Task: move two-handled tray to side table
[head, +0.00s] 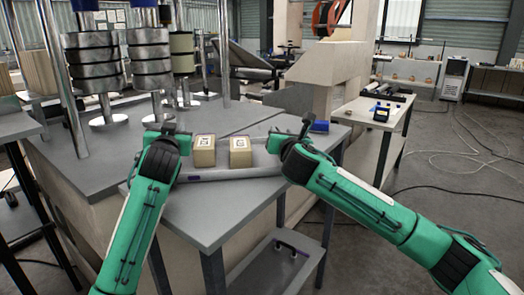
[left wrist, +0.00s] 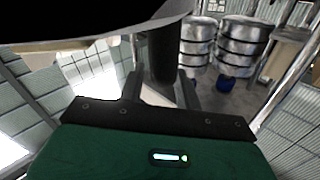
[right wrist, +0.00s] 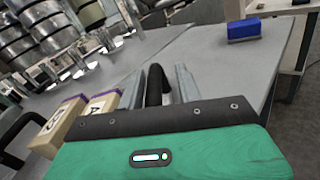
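The two-handled tray (head: 230,173) is a shallow light-grey tray on or just above the grey table in the middle of the head view. Two tan boxes, a left one (head: 204,151) and a right one (head: 240,151), stand upright in it. My left gripper (head: 168,128) is at the tray's left end, its fingers close on both sides of a dark handle (left wrist: 161,55). My right gripper (head: 300,132) is at the right end, its fingers close around the other black handle (right wrist: 155,85). Both look shut on the handles. Any gap under the tray is unclear.
A grey table (head: 215,215) lies under the tray. A side table (head: 360,112) with a small dark device (head: 381,114) stands to the right. A blue block (head: 320,126) sits at the grey table's right end. Metal rolls on posts (head: 93,62) stand at the left.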

